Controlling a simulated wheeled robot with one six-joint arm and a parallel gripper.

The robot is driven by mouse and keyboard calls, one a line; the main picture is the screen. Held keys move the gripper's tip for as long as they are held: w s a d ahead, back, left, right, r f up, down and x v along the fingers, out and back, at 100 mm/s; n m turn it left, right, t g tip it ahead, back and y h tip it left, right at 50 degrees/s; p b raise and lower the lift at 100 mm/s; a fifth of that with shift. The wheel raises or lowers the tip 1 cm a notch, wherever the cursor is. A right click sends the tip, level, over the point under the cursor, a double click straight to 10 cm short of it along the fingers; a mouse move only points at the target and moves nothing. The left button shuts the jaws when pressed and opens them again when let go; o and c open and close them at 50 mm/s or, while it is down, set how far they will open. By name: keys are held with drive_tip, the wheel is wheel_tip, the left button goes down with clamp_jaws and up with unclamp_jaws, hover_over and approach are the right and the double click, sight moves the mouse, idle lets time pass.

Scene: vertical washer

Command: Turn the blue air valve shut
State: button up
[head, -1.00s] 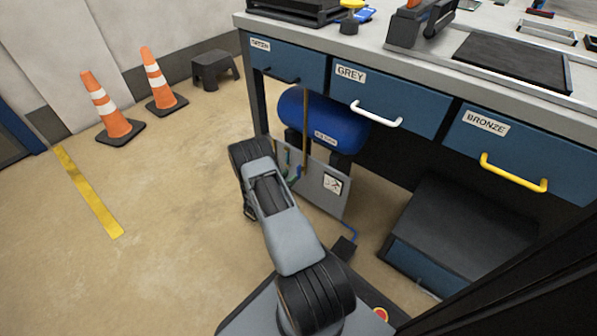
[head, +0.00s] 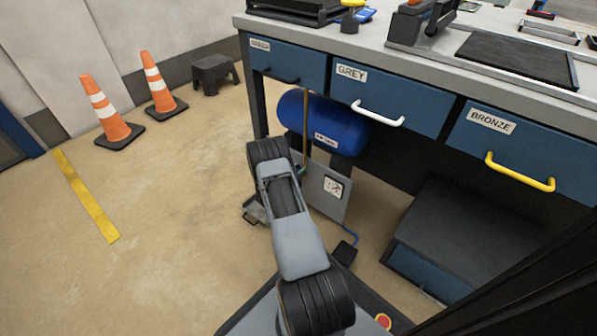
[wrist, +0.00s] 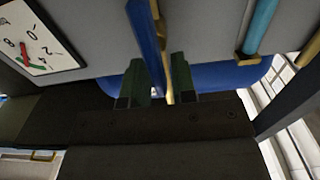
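In the wrist view a blue lever (wrist: 145,32) hangs down from the top beside a thin brass-coloured part. I take it to be the blue air valve's handle. My gripper (wrist: 161,75) has its two dark green fingers apart, with the lower end of the blue lever and the brass part showing in the gap. I cannot tell whether a finger touches the lever. In the head view the valve and my fingers are hidden behind my arm. The grey panel (head: 325,187) stands below the blue air tank (head: 333,128).
A light blue pipe (wrist: 260,25) with a brass end is right of my fingers in the wrist view. A gauge (wrist: 37,38) is at the left. The workbench drawers (head: 385,98) overhang the tank. Open floor lies left, with two cones (head: 104,112) and a black stool (head: 214,73).

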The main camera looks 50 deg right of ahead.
clamp_jaws()
drive_tip(key=m, duration=0.2)
drive_tip(key=s+m, duration=0.1)
drive_tip(key=m, duration=0.1)
drive_tip(key=shift+f, duration=0.15)
drive_tip(key=m, duration=0.3)
drive_tip(key=s+m, duration=0.1)
drive_tip(key=shift+f+m, duration=0.3)
drive_tip(key=shift+m, duration=0.1)
drive_tip(key=m, duration=0.3)
drive_tip(key=f+m, duration=0.1)
drive_tip(key=shift+s+d, duration=0.1)
drive_tip(key=shift+s, duration=0.2)
drive_tip(key=shift+s+f+m, duration=0.1)
drive_tip(key=shift+f+m, duration=0.15)
drive_tip(key=shift+m, duration=1.05)
drive_tip(key=shift+f+m, duration=0.25)
drive_tip(key=shift+m, duration=1.05)
